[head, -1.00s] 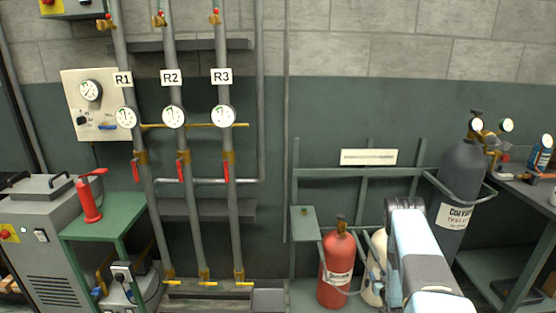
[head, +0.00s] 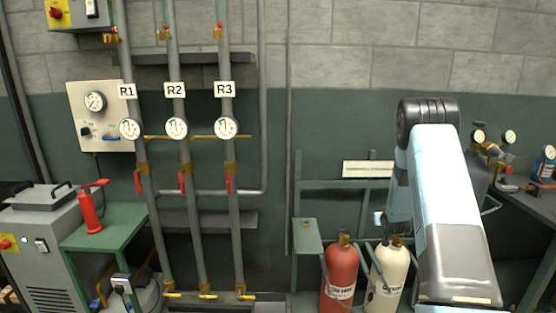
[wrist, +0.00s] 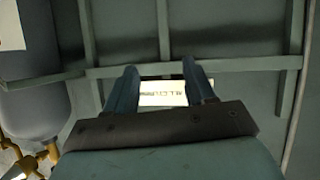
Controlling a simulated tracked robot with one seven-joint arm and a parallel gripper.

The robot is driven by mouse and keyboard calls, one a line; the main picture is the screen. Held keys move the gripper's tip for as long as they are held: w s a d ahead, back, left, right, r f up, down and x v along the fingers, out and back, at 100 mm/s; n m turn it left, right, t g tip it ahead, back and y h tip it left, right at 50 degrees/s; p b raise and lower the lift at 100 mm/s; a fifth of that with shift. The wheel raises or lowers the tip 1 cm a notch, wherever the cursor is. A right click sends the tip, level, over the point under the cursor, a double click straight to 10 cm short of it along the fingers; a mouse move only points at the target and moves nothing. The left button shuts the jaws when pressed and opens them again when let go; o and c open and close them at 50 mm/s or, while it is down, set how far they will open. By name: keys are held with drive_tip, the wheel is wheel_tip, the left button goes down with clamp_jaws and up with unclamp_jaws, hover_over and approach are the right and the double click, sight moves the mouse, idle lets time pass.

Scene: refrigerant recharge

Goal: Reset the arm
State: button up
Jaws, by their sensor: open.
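My arm rises at the right of the head view and bends over at its dark joint. My gripper (wrist: 160,84) shows in the wrist view with its two fingers spread apart and nothing between them. In the head view the gripper hangs small behind the arm, beside the rack, above the cream cylinder. Beyond the fingers, in the wrist view, is a white label plate (wrist: 162,93) on the green rack frame (wrist: 240,68). The plate also shows in the head view (head: 367,169).
A red cylinder (head: 341,275) and a cream cylinder (head: 385,280) stand in the rack. Pipes marked R1, R2 and R3 (head: 224,90) run down the wall. A side bench (head: 530,195) is at right.

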drive_tip(key=s+a+r+g, duration=0.1)
drive_tip(key=s+a+r, duration=0.4)
drive_tip(key=r, duration=0.5)
drive_tip(key=s+a+r+g, duration=0.1)
drive_tip(key=s+a+r, duration=0.1)
drive_tip(key=s+r, duration=0.65)
drive_tip(key=s+a+r+g, duration=0.1)
drive_tip(key=s+a+r, duration=0.35)
drive_tip(key=r, duration=0.65)
drive_tip(key=s+a+r+g, duration=0.1)
drive_tip(key=s+a+r, duration=0.1)
drive_tip(key=s, duration=1)
drive_tip(key=s+a+r+g+y, duration=0.1)
drive_tip(key=s+a+r, duration=0.1)
drive_tip(key=s, duration=1)
drive_tip(key=s+a+r+g+y, duration=0.1)
drive_tip(key=s+a, duration=0.3)
drive_tip(key=s, duration=0.8)
drive_tip(key=shift+a+r+n+g, duration=0.3)
drive_tip(key=shift+r+n+g, duration=0.1)
drive_tip(key=shift+r, duration=0.4)
drive_tip(key=shift+s, duration=0.1)
